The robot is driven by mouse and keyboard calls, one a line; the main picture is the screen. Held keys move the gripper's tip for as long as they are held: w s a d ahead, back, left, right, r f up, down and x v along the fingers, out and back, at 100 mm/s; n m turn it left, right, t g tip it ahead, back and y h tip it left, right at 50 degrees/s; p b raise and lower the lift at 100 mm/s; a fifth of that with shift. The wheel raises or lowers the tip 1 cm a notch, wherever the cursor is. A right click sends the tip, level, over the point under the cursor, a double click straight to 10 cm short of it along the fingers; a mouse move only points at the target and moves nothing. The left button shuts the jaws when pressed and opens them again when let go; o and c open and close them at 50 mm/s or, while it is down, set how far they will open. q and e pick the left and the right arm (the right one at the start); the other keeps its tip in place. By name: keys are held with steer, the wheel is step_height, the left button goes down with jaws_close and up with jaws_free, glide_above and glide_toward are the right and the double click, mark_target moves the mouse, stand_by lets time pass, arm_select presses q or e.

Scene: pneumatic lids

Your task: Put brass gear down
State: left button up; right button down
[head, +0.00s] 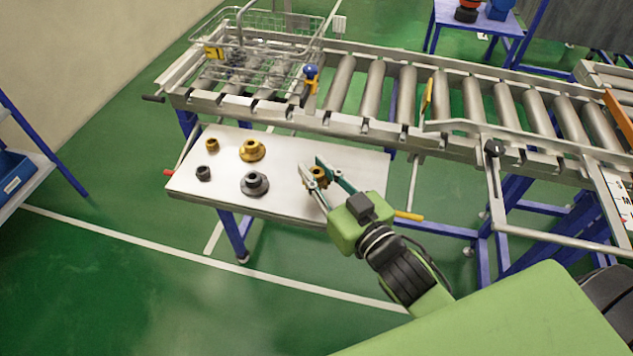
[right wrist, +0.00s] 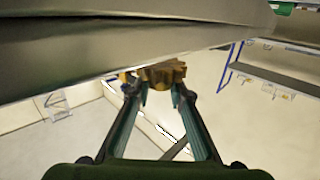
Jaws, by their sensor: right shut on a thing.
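The brass gear (head: 319,173) is between the fingertips of my right gripper (head: 318,175), at the right part of the metal side table (head: 300,153). In the right wrist view the toothed gear (right wrist: 162,73) sits between the two fingertips (right wrist: 159,92), next to a large grey metal surface. My right gripper is shut on it. I cannot tell whether the gear touches the table top. My left gripper is in neither view.
On the table's left half stand a brass flanged part (head: 252,151), a dark flanged part (head: 254,184), a small brass part (head: 212,145) and a small dark part (head: 203,173). Behind is a roller conveyor (head: 374,85) with a wire basket (head: 262,45). The table's middle is clear.

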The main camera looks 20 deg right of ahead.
steer(key=shift+f, duration=1.55)
steer(key=shift+f, duration=0.15)
steer(key=c, duration=1.8)
jaws_free()
steer(key=shift+c, duration=0.2)
